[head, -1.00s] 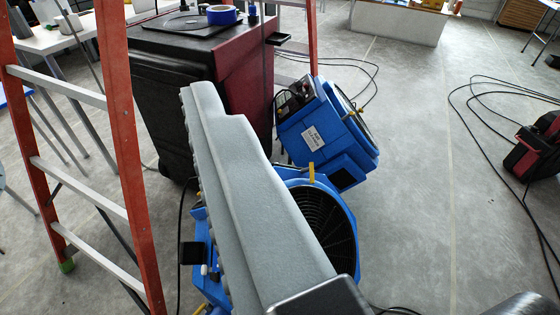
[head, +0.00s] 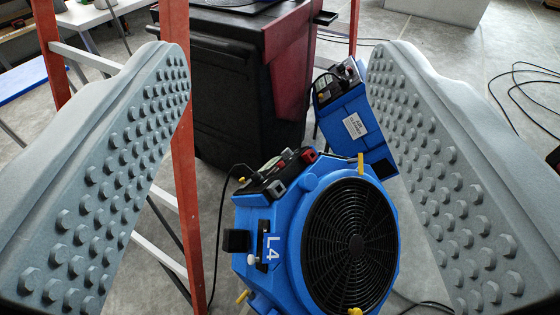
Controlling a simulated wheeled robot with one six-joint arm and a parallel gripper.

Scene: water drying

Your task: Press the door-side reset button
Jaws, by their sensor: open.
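A blue air mover (head: 300,215) marked "L4" stands in front of me, with a round black fan grille (head: 350,232). Its top panel (head: 270,172) has black fittings and a small red part (head: 309,155). A second blue air mover (head: 366,125) with a white label stands behind it, with its own dark control panel (head: 332,84). I cannot tell which part is the door-side reset button. My gripper (head: 282,60) is open and empty.
A red ladder (head: 180,160) with pale rungs stands left, partly behind my left finger. A large black and dark red cabinet (head: 245,80) stands behind. Black cables (head: 520,100) lie on the grey floor at right. A white table (head: 90,15) is at back left.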

